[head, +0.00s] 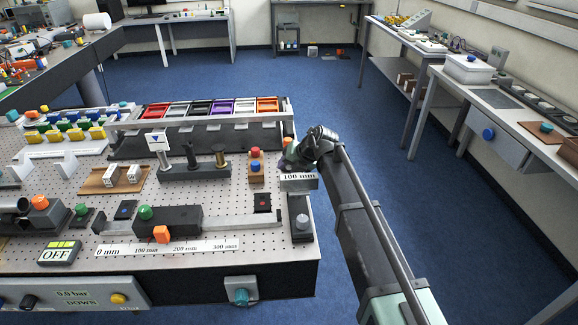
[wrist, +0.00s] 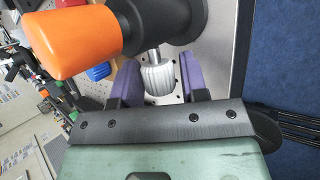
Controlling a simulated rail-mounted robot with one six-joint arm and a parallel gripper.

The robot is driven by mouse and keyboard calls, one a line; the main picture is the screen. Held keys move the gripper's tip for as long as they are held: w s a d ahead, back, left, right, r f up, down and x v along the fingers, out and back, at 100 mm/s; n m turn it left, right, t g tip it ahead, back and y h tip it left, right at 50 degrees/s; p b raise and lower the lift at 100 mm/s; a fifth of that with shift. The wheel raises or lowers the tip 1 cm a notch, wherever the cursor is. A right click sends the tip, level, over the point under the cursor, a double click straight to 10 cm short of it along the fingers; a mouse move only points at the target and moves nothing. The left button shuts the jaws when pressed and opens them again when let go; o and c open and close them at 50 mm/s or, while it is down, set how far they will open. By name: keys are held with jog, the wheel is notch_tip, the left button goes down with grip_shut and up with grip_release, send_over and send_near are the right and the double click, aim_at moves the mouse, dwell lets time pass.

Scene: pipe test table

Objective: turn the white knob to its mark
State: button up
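The white knob (wrist: 158,78) is ribbed and sits on a short metal stem below a dark round body (wrist: 172,20) in the wrist view. My gripper (wrist: 160,62) has two purple fingers, one on each side of the knob. The fingers stand apart with narrow gaps to the knob, so they do not appear closed on it. In the head view my gripper (head: 300,155) is at the right end of the pegboard table, and its own wrist hides this knob. I cannot make out the knob's mark in either view.
An orange cylinder (wrist: 72,45) juts from the dark body, close to the left finger. A blue part (wrist: 98,72) lies beyond it. In the head view, a "100 mm" block (head: 299,183) and a small grey knob (head: 303,219) are near my gripper. Blue floor (head: 375,130) is clear at right.

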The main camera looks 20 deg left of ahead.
jog(key=shift+r, duration=0.1)
jog(key=p+v, duration=0.8)
jog(key=v, duration=0.2)
jog(key=shift+d+r, duration=0.2)
jog(key=shift+d, duration=0.05)
